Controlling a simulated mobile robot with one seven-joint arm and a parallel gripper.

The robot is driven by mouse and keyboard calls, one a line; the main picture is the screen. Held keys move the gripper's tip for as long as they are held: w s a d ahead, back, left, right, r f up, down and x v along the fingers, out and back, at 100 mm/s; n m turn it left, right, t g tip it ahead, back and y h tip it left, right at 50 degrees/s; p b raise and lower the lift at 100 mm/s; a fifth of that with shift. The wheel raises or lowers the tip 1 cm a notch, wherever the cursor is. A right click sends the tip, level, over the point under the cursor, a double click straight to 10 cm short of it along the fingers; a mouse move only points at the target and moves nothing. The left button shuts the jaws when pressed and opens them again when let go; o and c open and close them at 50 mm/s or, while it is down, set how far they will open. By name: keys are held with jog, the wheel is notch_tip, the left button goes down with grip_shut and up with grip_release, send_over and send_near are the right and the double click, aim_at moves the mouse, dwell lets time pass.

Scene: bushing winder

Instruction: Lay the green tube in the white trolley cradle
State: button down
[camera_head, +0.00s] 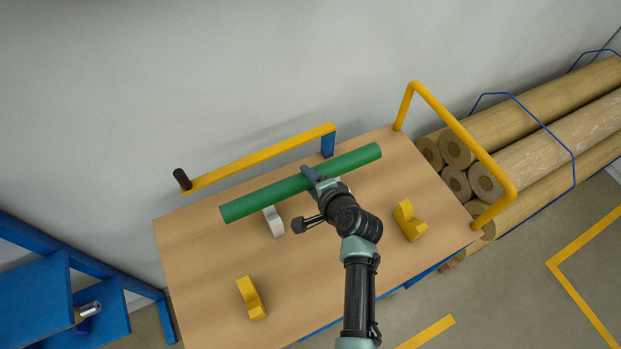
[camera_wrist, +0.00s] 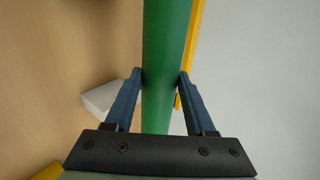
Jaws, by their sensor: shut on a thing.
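The green tube (camera_head: 268,197) is long and slants up to the right over the wooden trolley top (camera_head: 200,250) in the head view. My gripper (camera_head: 312,177) is shut on it near its middle. In the wrist view the green tube (camera_wrist: 166,60) runs between the two blue fingers of my gripper (camera_wrist: 161,85). The white cradle shows as one white block (camera_head: 273,221) below the tube and a second one mostly hidden behind my gripper. In the wrist view a white block (camera_wrist: 103,98) lies left of the fingers. I cannot tell whether the tube touches the cradle.
Two yellow cradle blocks (camera_head: 251,298) (camera_head: 409,220) stand nearer on the trolley top. A yellow handle (camera_head: 460,135) rises at the right end, and a yellow bar (camera_head: 260,157) runs along the back. Large brown rolls (camera_head: 540,130) lie at right. Blue steps (camera_head: 50,300) stand at left.

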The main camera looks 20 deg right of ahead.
jog(key=shift+w+f+b, duration=0.1)
jog(key=shift+f+b, duration=2.2)
jog(key=shift+f, duration=0.5)
jog(key=shift+f+b, duration=0.35)
jog(key=shift+f, duration=0.05)
jog(key=shift+c, duration=0.8)
grip_release()
jog(key=shift+f, duration=0.15)
jog(key=v, duration=1.3)
